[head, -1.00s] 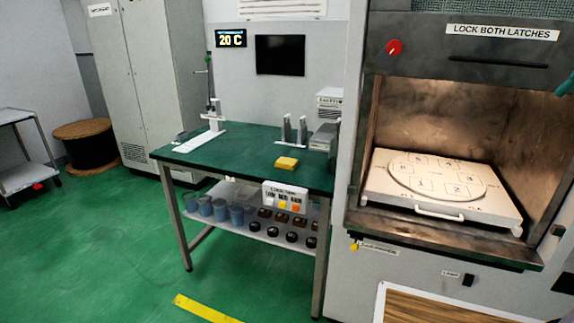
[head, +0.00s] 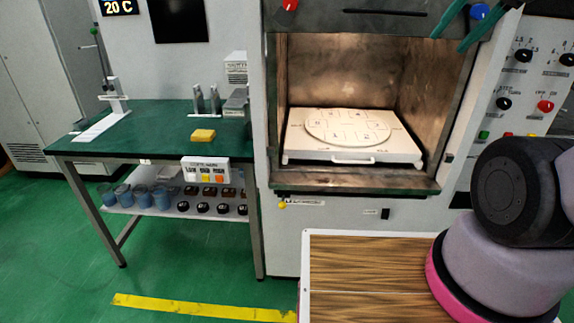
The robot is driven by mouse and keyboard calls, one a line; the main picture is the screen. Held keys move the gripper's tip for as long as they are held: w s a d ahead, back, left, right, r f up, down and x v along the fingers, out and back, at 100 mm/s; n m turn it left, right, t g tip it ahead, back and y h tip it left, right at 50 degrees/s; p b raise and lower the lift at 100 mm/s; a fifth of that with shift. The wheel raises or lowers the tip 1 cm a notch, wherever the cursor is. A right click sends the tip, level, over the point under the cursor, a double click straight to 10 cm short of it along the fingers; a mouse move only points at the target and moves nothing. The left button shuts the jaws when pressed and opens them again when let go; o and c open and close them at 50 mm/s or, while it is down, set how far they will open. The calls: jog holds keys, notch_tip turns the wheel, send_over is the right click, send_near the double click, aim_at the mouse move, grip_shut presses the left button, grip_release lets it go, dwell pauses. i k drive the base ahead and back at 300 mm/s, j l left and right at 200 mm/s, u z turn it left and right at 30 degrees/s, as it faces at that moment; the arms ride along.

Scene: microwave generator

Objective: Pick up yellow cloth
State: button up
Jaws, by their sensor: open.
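The yellow cloth (head: 203,135) lies as a small folded block on the green-topped workbench (head: 150,133), near its front edge and right of its middle. It is clear of other things and fully visible. Part of my arm shows at the right edge of the head view, far from the cloth.
The open chamber with a white numbered turntable tray (head: 298,150) stands right of the bench. Cups and dark pots fill the lower shelf. A wooden surface (head: 365,270) is in front. Green floor is free at lower left.

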aim_at(200, 135)
jog(key=i+j, duration=0.1)
jog(key=j, duration=0.35)
jog(key=i+j, duration=0.15)
jog(key=j, duration=0.25)
jog(key=i+j, duration=0.1)
jog(key=j, duration=0.35)
jog(key=i+j, duration=0.1)
jog(key=j, duration=0.35)
jog(key=i+j, duration=0.15)
jog(key=j, duration=0.3)
jog(key=i+j, duration=0.1)
jog(key=j, duration=0.3)
jog(key=i+j, duration=0.1)
jog(key=j, duration=0.35)
